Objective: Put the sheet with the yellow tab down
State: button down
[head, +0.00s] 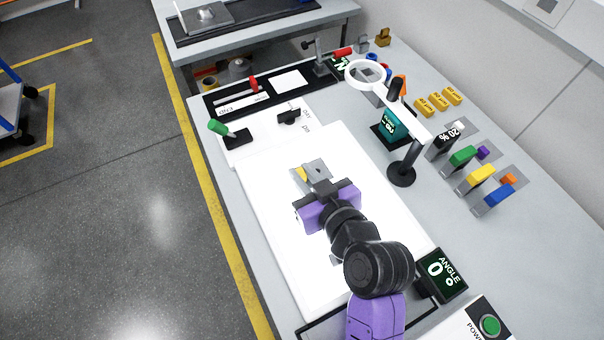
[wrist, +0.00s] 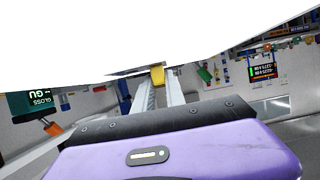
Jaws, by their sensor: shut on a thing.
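The sheet with the yellow tab is a small grey plate (head: 318,168) over the white lit panel in the head view. Its yellow tab (head: 300,174) points left, and it also shows between my fingers in the wrist view (wrist: 158,76). My gripper (wrist: 158,92) is shut on this sheet. In the head view my purple gripper body covers part of the near side of the sheet. I cannot tell whether the sheet touches the panel.
The white lit panel (head: 275,240) has wide bare room around my gripper. A magnifier (head: 365,73) on a stand (head: 402,172) is at the right. An angle display (head: 440,274) and a green power button (head: 490,325) are near the front.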

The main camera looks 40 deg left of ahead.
jog(key=shift+f, duration=0.15)
jog(key=c, duration=1.4)
grip_release()
jog(key=shift+r, duration=0.25)
jog(key=b+v, duration=0.1)
jog(key=v, duration=1.1)
